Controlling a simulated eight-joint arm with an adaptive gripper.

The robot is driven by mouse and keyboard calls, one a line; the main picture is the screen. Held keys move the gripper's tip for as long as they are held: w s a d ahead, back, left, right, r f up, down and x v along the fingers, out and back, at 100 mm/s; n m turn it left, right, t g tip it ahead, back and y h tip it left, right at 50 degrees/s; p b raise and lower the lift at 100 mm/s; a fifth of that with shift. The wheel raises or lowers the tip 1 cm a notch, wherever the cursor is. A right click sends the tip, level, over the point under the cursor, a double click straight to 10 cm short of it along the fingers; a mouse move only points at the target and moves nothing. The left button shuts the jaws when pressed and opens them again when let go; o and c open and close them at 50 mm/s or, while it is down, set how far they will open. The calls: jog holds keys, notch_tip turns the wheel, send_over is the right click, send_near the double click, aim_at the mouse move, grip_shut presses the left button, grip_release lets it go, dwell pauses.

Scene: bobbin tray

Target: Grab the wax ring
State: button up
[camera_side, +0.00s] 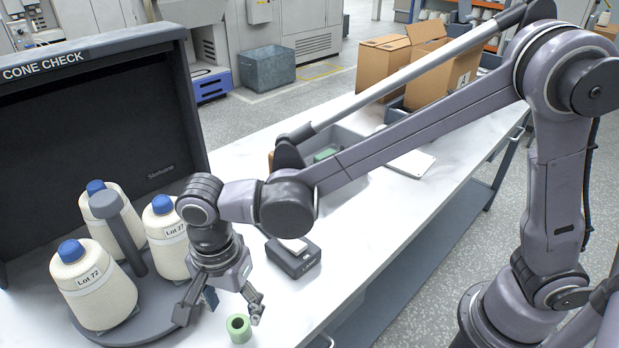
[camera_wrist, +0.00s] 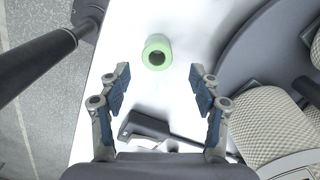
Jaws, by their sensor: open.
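The wax ring (camera_side: 239,329) is a short pale green cylinder with a dark hole. It stands on the white table near the front edge, with its hole facing up. My gripper (camera_side: 220,312) is open and empty above the table, with the ring close to its right finger in the side view. In the wrist view the ring (camera_wrist: 157,52) lies beyond the fingertips, roughly centred between the two fingers of my gripper (camera_wrist: 160,82). Nothing is between the fingers, and the ring appears apart from them.
Several cream yarn cones (camera_side: 93,285) with blue tops stand on a round grey base (camera_side: 152,316) left of my gripper. A small dark device (camera_side: 293,260) sits behind the gripper. The black CONE CHECK booth (camera_side: 90,130) stands behind the cones. Clear white table (camera_side: 345,235) lies right of the device.

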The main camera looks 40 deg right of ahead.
aim_at(239, 324)
jog(key=shift+s+a+f, duration=0.1)
jog(key=shift+s+f, duration=0.05)
jog(key=shift+f, duration=1.2)
jog(key=shift+s+f, duration=0.15)
jog(key=shift+f, duration=1.2)
jog(key=c, duration=1.1)
